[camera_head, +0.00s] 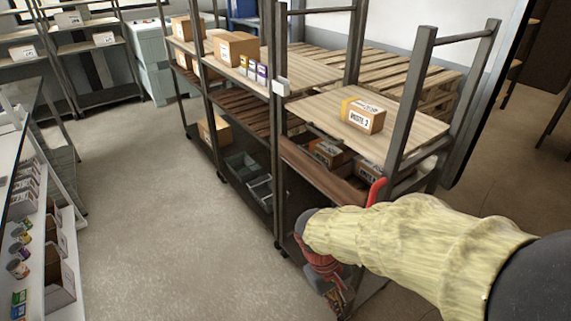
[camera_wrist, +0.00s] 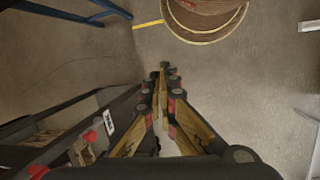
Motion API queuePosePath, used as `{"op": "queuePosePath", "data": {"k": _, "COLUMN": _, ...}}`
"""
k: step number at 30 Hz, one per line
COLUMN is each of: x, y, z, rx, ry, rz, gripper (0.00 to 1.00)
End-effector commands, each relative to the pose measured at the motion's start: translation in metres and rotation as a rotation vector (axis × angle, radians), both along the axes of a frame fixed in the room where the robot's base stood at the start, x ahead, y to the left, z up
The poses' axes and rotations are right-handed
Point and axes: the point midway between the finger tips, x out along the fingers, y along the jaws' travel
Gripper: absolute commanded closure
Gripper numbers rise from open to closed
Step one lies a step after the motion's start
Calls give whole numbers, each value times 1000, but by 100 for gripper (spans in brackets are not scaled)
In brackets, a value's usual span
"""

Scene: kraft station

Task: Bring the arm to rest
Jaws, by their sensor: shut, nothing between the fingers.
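My arm, in a pale yellow sleeve, reaches in from the lower right of the head view. My gripper (camera_head: 338,296) hangs low in front of the wooden shelf rack, partly cut off by the bottom edge. In the wrist view my gripper (camera_wrist: 163,72) has its fingers together with nothing between them, above the grey floor (camera_wrist: 235,90). Whether the gripper touches the rack is hard to tell.
A rack with a wooden top shelf (camera_head: 310,105) stands close to my arm, with a carton marked "ROUTE 3" (camera_head: 362,116) on it. More cartons (camera_head: 236,48) stand farther left. A shelf unit with cans (camera_head: 18,268) is at left. The floor between (camera_head: 130,200) is clear.

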Motion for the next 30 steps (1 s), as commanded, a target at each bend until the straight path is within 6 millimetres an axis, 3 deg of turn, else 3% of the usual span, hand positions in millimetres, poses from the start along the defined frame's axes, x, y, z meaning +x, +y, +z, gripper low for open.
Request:
{"op": "queuePosePath", "data": {"k": 3, "x": -14, "y": -3, "z": 31, "rx": 102, "ry": -92, "rz": -75, "gripper": 100}}
{"op": "queuePosePath", "data": {"k": 11, "x": -43, "y": -13, "z": 89, "rx": 276, "ry": -303, "rz": -236, "gripper": 100}}
{"op": "queuePosePath", "data": {"k": 21, "x": -68, "y": -46, "z": 162, "rx": 357, "ry": -588, "rz": -362, "gripper": 100}}
{"op": "queuePosePath", "data": {"k": 25, "x": -71, "y": -55, "z": 176, "rx": 359, "ry": -643, "rz": -386, "gripper": 100}}
{"op": "queuePosePath", "data": {"k": 30, "x": -71, "y": -59, "z": 177, "rx": 355, "ry": -650, "rz": -400, "gripper": 100}}
